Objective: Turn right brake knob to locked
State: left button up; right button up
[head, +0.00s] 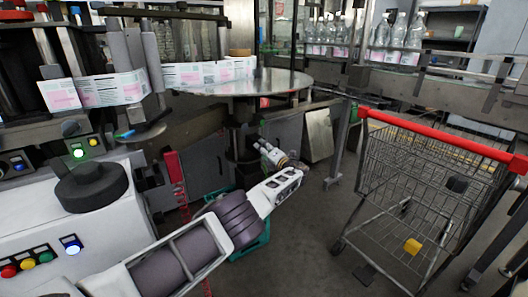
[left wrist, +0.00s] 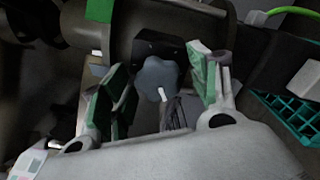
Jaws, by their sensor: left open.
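A grey-blue lobed knob (left wrist: 157,75) shows in the left wrist view, on a dark square plate (left wrist: 150,46). A short white mark shows at the knob's lower edge. I cannot tell from the mark whether it is at locked. My left gripper (left wrist: 155,88) is open, its green-padded fingers apart on either side of the knob. I see a gap between each pad and the knob, and no contact. In the head view my left gripper (head: 268,150) reaches in low under the round steel table (head: 262,84). The knob cannot be made out there. My right gripper is not in view.
A wire shopping cart (head: 425,165) with a red handle stands on the right. A teal crate (head: 248,245) sits on the floor by my left arm; it also shows in the left wrist view (left wrist: 285,115). Label strip (head: 115,90) runs across the machine at left.

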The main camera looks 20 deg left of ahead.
pick_arm(q)
jog(key=shift+r+n, duration=0.1)
jog(key=shift+n, duration=0.4)
